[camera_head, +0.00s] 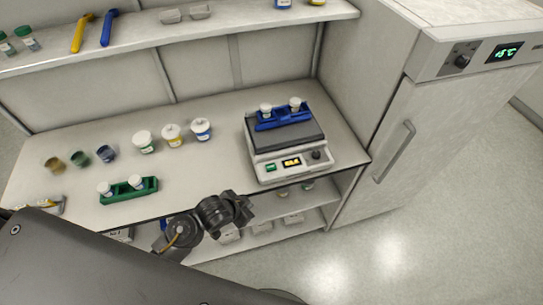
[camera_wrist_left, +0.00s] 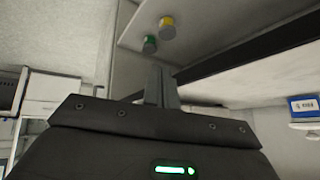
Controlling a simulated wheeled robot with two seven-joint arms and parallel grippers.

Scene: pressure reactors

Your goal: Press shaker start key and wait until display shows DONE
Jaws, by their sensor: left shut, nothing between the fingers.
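The shaker (camera_head: 283,150) stands on the bench with a dark platform. Its front panel carries a green key (camera_head: 271,168), a small display (camera_head: 291,162) lit yellow, and a dark knob (camera_head: 316,155). The display's text is too small to read. A blue rack (camera_head: 283,119) with two white-capped vials sits on the platform. My left gripper (camera_head: 240,208) is in front of the bench edge, left of and below the shaker panel, apart from the key. In the left wrist view its fingers (camera_wrist_left: 161,88) are together and empty. My right gripper is not in view.
A green rack (camera_head: 129,190) with vials, several capped jars (camera_head: 172,135) and small open cups (camera_head: 80,158) stand on the bench to the left. A cabinet (camera_head: 400,130) with a handle stands at the right. A shelf (camera_head: 180,32) runs above. Open floor lies front right.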

